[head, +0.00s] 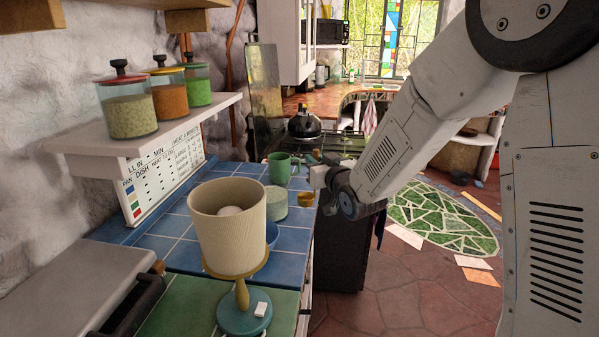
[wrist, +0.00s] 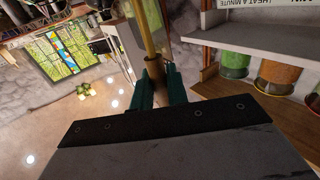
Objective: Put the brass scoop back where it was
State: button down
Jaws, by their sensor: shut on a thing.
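My gripper (head: 318,160) is over the right edge of the blue-tiled counter in the head view. In the head view a small brass bowl, which looks like the scoop's (head: 305,199), shows just below the gripper near the counter edge. Whether it touches the counter is not clear. A jar with pale contents (head: 275,204) stands just left of it, partly hidden by the lamp. The scoop's handle is mostly hidden in the head view.
A lamp (head: 228,228) with a cream shade stands in front on green tiles. A green mug (head: 280,168) stands behind the jar, and a blue bowl (head: 272,234) is partly behind the lamp. A wall shelf (head: 150,147) with lidded jars is on the left. Blue tiles left of the mug are clear.

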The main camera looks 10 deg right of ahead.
jog(key=w+f, duration=0.4)
jog(key=w, duration=0.8)
jog(key=shift+w+a+f, duration=0.3)
jog(key=shift+w+f, duration=0.05)
jog(key=shift+f, duration=0.1)
jog(key=c, duration=1.4)
grip_release()
